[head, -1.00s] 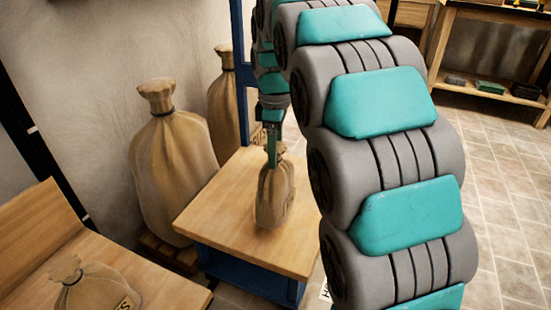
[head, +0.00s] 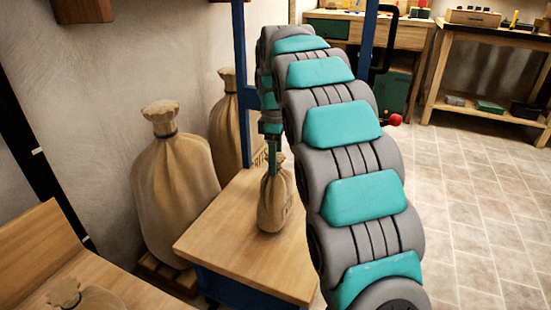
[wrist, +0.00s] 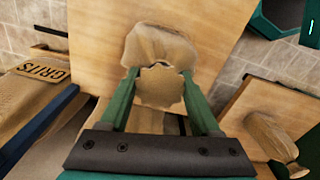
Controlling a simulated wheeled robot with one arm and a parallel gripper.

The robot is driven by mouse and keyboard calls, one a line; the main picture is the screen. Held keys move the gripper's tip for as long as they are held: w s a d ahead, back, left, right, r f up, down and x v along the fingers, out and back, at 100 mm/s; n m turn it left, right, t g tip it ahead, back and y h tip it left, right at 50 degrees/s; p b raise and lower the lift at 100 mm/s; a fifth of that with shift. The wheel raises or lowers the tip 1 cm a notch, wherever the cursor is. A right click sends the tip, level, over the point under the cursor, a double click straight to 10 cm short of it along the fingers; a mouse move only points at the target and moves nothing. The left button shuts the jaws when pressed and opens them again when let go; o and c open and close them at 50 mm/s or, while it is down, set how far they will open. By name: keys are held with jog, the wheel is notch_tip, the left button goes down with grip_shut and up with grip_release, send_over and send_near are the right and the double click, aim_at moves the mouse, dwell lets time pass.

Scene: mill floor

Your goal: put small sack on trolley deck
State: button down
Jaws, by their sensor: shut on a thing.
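The small sack (head: 275,204) is tan, with a tied neck, and appears upright over the trolley's wooden deck (head: 222,238). My gripper (head: 273,166) is shut on its neck from above. In the wrist view the neck (wrist: 160,88) sits between the green fingers, with the sack's body beyond it and the deck (wrist: 95,45) behind. I cannot tell whether the sack's base touches the deck. My arm hides the deck's right part in the head view.
Large sacks (head: 172,190) (head: 226,120) stand behind the trolley by the wall. A blue upright (head: 240,70) rises at the deck's back. Another sack (head: 88,299) lies on a wooden bench (head: 130,292) at lower left. Tiled floor (head: 470,200) is open at right.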

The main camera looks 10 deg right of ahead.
jog(key=shift+f, duration=1.3)
jog(key=shift+c, duration=0.5)
grip_release()
jog(key=shift+f, duration=0.1)
notch_tip(320, 180, up, 12)
jog(key=shift+r+p, duration=0.1)
jog(key=shift+p, duration=0.7)
